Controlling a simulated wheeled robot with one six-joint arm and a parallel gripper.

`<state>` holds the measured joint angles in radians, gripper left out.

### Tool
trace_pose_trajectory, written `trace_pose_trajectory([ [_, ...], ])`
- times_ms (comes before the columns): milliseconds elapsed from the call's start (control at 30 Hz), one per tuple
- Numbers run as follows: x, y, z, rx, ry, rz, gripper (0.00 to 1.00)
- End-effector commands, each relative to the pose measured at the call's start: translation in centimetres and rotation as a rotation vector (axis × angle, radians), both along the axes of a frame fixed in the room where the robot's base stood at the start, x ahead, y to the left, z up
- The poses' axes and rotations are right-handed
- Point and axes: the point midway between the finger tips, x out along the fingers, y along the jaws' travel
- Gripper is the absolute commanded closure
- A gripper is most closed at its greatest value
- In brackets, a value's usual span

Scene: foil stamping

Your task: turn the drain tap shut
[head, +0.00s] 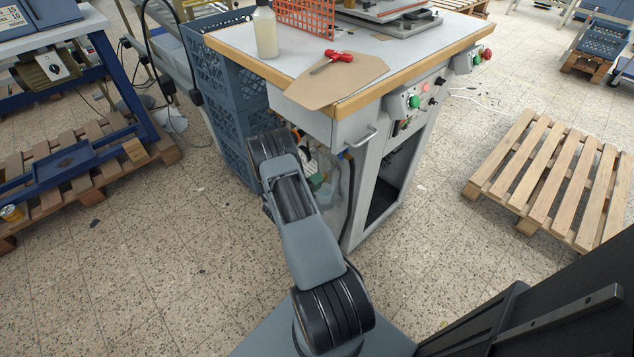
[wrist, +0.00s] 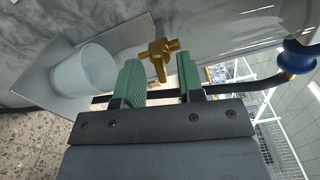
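The brass drain tap (wrist: 158,52) shows in the wrist view, with a small cross-shaped body and handle. My gripper (wrist: 159,74) has two green-padded fingers, spread apart. I cannot tell whether the tap is open or shut. In the head view my arm reaches toward the machine's open side under the bench, and the tap and fingers are hidden there.
A translucent white cup (wrist: 82,70) stands in a grey tray at the left of the wrist view. A dark hose with a blue fitting (wrist: 299,56) runs right. Blue crates (head: 222,75) stand left of the bench (head: 235,49); a wooden pallet (head: 560,175) lies right.

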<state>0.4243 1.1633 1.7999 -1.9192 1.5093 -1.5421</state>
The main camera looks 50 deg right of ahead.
Motion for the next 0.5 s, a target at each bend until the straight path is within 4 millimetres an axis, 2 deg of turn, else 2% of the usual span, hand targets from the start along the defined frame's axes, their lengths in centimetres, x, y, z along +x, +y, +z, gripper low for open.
trace_pose_trajectory([
  [333, -0.03, -0.22, 0.01, 0.0, 0.0, -0.001, 0.66],
  [500, -0.03, -0.21, 0.01, 0.0, 0.0, -0.001, 0.82],
])
